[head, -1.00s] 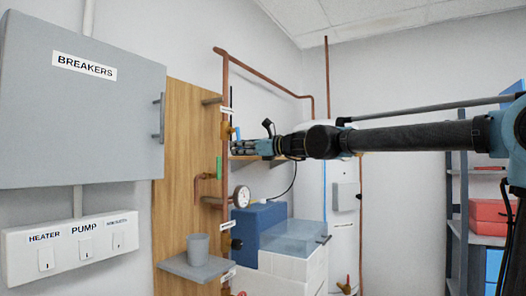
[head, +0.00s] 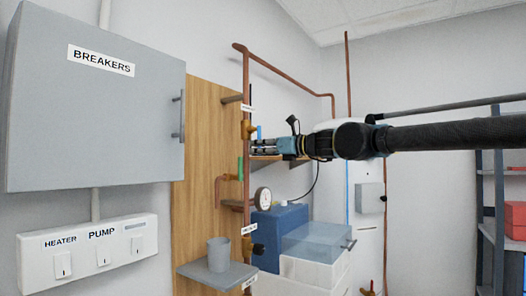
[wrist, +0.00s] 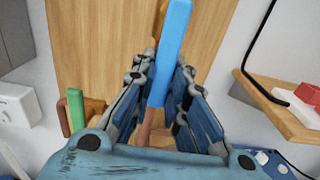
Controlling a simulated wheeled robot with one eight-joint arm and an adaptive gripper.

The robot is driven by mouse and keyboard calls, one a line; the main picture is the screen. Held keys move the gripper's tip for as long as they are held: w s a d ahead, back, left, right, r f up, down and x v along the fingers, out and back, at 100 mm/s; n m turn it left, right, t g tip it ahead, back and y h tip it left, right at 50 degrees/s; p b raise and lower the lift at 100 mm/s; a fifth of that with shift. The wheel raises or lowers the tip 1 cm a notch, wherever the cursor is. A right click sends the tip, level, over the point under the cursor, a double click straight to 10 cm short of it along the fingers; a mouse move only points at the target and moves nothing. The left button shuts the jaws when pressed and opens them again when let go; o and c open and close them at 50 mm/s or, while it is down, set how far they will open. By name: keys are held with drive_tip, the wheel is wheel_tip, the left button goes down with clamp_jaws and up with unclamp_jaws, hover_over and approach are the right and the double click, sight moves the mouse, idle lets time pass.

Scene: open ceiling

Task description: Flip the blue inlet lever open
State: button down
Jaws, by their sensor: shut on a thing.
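The blue inlet lever (wrist: 172,45) runs up the middle of the wrist view, leaning slightly right at its top, between my two fingers. Its lower end meets a copper-coloured pipe (wrist: 150,128). My gripper (head: 256,145) is shut on the lever, beside the brass valve (head: 247,130) on the vertical copper pipe. In the head view only a small blue piece of the lever (head: 259,132) shows above the fingers; my gripper hides the rest.
A green lever (head: 240,168) and a gauge (head: 263,199) sit below. A grey cup (head: 218,254) stands on a small shelf (head: 205,274). The breaker box (head: 95,130) is left. A wooden shelf (wrist: 280,112) is close on the right.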

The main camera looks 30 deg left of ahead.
drive_tip(key=shift+w+r, duration=0.1)
drive_tip(key=shift+w, duration=0.1)
drive_tip(key=c, duration=1.6)
unclamp_jaws()
drive_tip(key=shift+c, duration=0.2)
drive_tip(key=shift+o, duration=0.4)
drive_tip(key=shift+s, duration=0.1)
drive_tip(key=shift+d, duration=0.15)
drive_tip(key=d, duration=1.2)
drive_tip(key=shift+w, duration=0.2)
